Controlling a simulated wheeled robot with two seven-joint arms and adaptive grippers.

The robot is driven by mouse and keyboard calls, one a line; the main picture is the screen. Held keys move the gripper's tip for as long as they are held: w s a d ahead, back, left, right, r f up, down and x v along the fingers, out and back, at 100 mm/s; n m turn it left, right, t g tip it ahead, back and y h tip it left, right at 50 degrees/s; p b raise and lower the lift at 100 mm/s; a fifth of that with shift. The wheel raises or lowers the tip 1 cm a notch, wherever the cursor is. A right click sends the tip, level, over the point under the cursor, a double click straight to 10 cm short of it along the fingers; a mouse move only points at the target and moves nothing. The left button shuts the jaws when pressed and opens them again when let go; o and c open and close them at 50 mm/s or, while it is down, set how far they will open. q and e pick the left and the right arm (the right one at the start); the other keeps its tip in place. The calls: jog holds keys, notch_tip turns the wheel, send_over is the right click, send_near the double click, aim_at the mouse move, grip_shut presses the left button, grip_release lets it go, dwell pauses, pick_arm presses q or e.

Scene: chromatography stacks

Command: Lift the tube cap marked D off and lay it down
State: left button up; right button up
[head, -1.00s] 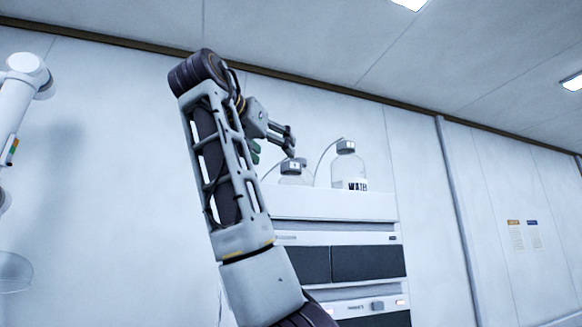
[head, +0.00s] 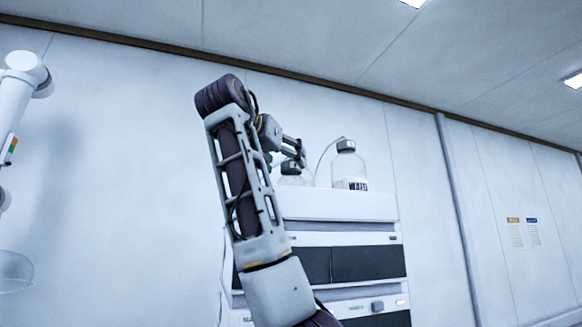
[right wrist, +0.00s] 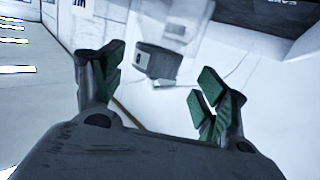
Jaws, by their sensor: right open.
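Two clear bottles with dark grey caps stand on top of a white instrument stack (head: 330,205). The nearer-left bottle (head: 297,180) is partly hidden behind my right arm and gripper; its cap (head: 291,167) has a small pale mark too small to read. My right gripper (head: 297,153) is open and empty, close above that cap. In the right wrist view, the open green-padded fingers (right wrist: 158,90) have a grey cap (right wrist: 157,63) with a thin tube just beyond the gap between them, apart from both. My left gripper is out of view.
The other bottle (head: 349,170), with a printed label and a tube at its cap (head: 346,145), stands to the right. The stack top has some bare room at its right end. A white jointed fixture (head: 22,80) with a clear dome is at far left.

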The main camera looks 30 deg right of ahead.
jog(key=d, duration=0.1)
jog(key=w+d+p, duration=0.1)
jog(key=d, duration=0.1)
jog(key=shift+x, duration=0.75)
jog(key=shift+a+f, duration=0.1)
jog(key=c, duration=1.2)
